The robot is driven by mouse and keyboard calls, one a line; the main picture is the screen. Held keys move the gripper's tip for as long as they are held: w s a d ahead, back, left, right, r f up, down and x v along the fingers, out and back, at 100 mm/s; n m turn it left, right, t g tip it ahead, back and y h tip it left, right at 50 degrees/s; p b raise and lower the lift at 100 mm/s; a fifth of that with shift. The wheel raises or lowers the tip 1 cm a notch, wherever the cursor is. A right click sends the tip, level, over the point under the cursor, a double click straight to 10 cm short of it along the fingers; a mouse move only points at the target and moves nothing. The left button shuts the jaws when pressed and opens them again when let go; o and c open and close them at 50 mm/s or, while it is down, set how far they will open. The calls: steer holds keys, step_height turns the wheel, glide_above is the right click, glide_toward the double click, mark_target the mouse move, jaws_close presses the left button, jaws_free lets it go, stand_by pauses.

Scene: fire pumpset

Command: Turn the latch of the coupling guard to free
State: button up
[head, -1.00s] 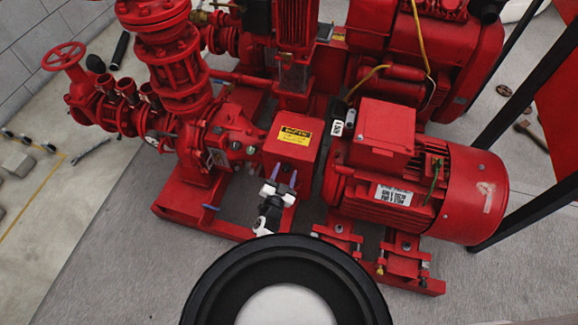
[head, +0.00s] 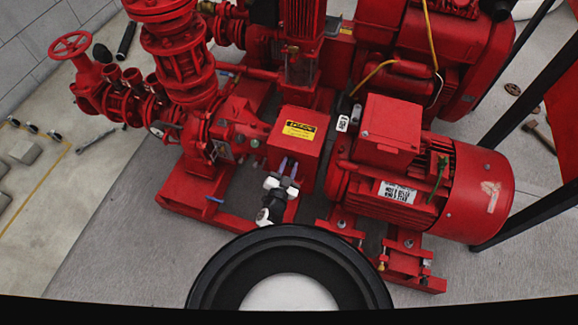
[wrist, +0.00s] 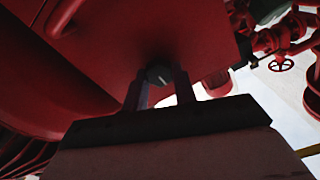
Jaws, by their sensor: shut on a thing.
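The coupling guard (head: 296,151) is a red box with a yellow label on top, between the pump and the red motor in the head view. In the wrist view the guard's red face (wrist: 165,35) fills the upper middle. The latch (wrist: 158,75) is a small dark grey knob on that face. My gripper (wrist: 159,88) is shut on it, one dark finger on each side. The latch is hidden in the head view, and its turn angle is hard to read.
The red motor (head: 425,190) stands close to the right of the guard, and the red pump body (head: 215,135) to the left. The red base frame (head: 180,195) runs below. Grey floor (head: 110,235) is free at the front left.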

steer(key=shift+r+n, duration=0.1)
steer(key=shift+n, duration=0.2)
steer(key=n+p, duration=0.2)
steer(key=n, duration=0.1)
steer(key=shift+r, duration=0.1)
steer(key=n+p, duration=0.2)
steer(key=n, duration=0.3)
steer(key=shift+w+a, duration=0.1)
steer(key=shift+a, duration=0.05)
steer(key=n+p, duration=0.1)
steer(key=n, duration=0.3)
steer(key=shift+a+n+p, duration=0.1)
steer(key=shift+n+p, duration=0.2)
steer(key=shift+n, duration=0.1)
steer(key=n, duration=0.4)
steer(key=shift+f+p, duration=0.25)
steer(key=shift+p, duration=0.1)
steer(key=shift+n, duration=0.3)
steer(key=o, duration=1)
